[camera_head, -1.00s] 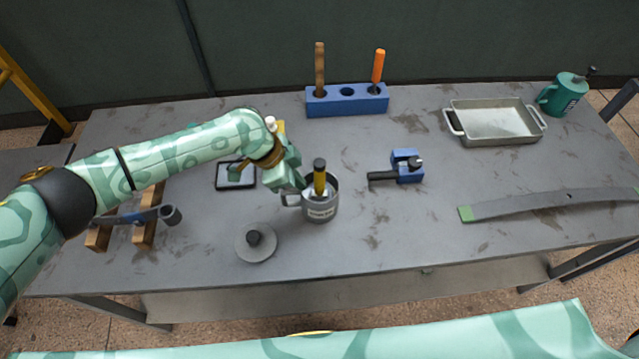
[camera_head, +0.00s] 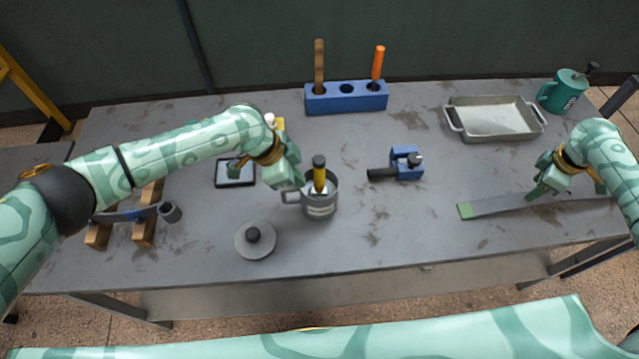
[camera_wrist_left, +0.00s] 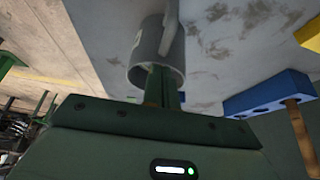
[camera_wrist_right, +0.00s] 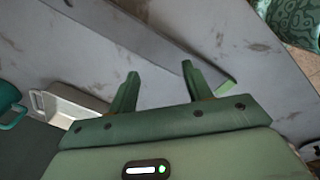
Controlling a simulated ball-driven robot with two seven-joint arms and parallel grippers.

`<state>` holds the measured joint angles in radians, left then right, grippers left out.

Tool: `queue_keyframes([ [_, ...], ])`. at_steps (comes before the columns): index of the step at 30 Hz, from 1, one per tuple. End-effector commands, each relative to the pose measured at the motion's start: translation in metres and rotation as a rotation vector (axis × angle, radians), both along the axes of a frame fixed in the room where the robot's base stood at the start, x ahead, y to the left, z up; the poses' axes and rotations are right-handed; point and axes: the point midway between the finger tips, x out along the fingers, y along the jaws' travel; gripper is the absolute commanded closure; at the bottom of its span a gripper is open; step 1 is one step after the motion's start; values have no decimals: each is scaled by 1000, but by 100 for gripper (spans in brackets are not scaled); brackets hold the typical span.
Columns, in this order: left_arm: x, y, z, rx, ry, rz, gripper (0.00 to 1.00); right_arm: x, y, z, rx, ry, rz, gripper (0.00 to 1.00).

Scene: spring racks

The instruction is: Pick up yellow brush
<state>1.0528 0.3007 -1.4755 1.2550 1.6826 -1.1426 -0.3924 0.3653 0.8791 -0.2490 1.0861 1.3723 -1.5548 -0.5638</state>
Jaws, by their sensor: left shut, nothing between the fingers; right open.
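The yellow brush (camera_head: 319,180), with a black top end, stands upright in a grey mug (camera_head: 320,207) near the middle of the table. The mug also shows in the left wrist view (camera_wrist_left: 147,48); the brush cannot be made out there. My left gripper (camera_head: 302,184) is shut and empty beside the brush, by the mug's rim on the handle side. Its fingers (camera_wrist_left: 163,80) overlap the mug in the left wrist view. My right gripper (camera_head: 538,194) is over the long grey strip (camera_head: 490,209) at the right. Its fingers (camera_wrist_right: 160,70) are apart with nothing between them.
A round lid (camera_head: 256,246) lies in front of the mug. A blue clamp-like tool (camera_head: 408,163) lies to its right. A blue block (camera_head: 350,103) holding two handled tools, a metal tray (camera_head: 447,112) and a green can (camera_head: 563,92) stand at the back. The front middle is clear.

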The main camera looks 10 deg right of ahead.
Motion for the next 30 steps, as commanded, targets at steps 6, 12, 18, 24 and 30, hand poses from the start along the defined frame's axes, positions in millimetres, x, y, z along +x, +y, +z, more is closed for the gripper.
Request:
queue_keyframes([
  [6,-5,1,-7,8,11,-4,100,73,225,31,242,44,448,50],
  [12,-5,1,-7,8,10,-4,100,85,397,109,270,72,960,50],
  [18,-5,2,-7,9,10,-4,100,66,489,169,168,82,1339,50],
  [24,-5,2,-7,10,10,-4,100,55,515,168,122,89,1455,50],
  [30,-5,2,-7,10,10,-4,100,52,519,131,124,89,1453,50],
])
